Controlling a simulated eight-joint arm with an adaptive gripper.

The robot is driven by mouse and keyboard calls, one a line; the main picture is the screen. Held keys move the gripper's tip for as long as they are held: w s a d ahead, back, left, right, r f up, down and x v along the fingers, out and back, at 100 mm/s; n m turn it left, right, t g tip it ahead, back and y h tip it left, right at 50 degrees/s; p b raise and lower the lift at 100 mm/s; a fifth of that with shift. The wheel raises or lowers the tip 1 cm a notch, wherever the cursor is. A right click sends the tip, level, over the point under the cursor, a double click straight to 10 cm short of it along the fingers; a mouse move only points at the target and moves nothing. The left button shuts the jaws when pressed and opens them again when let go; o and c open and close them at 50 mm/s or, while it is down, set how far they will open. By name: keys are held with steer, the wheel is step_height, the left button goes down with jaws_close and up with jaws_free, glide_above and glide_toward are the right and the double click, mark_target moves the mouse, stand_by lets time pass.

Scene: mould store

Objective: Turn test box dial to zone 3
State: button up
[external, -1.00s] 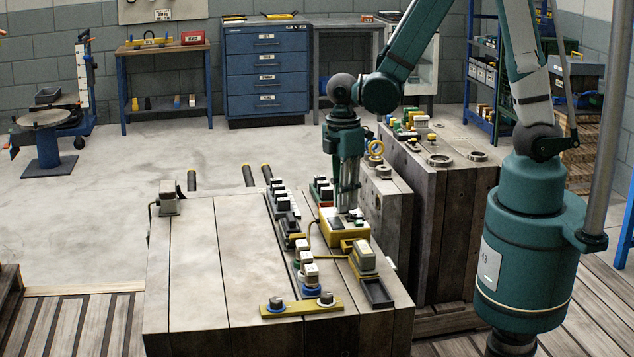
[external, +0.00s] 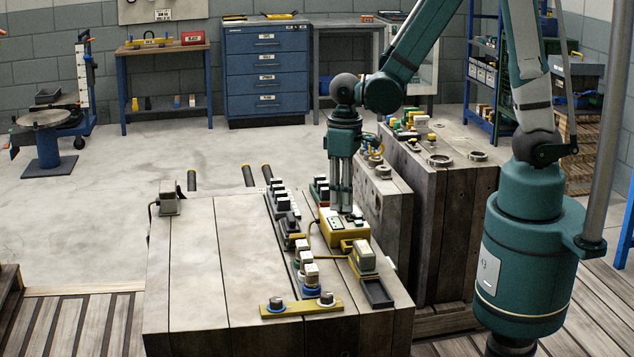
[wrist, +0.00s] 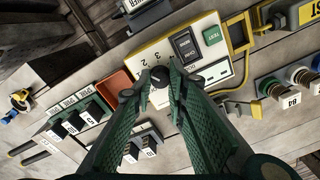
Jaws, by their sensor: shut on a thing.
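The yellow test box (external: 336,238) with a pale top panel lies on the wooden block in the external view. My gripper (external: 345,208) points straight down at the box. In the wrist view my gripper's fingertips (wrist: 160,92) are shut on the dial from both sides. The fingers hide part of the dial and panel, and I cannot tell exactly where its pointer stands.
The wooden block (external: 190,285) carries a row of black and white connectors (external: 283,200) left of the box. The block's left half is mostly clear.

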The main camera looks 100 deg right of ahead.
steer(key=shift+m, duration=0.5)
steer(key=o, duration=0.6)
steer(key=shift+n, duration=0.3)
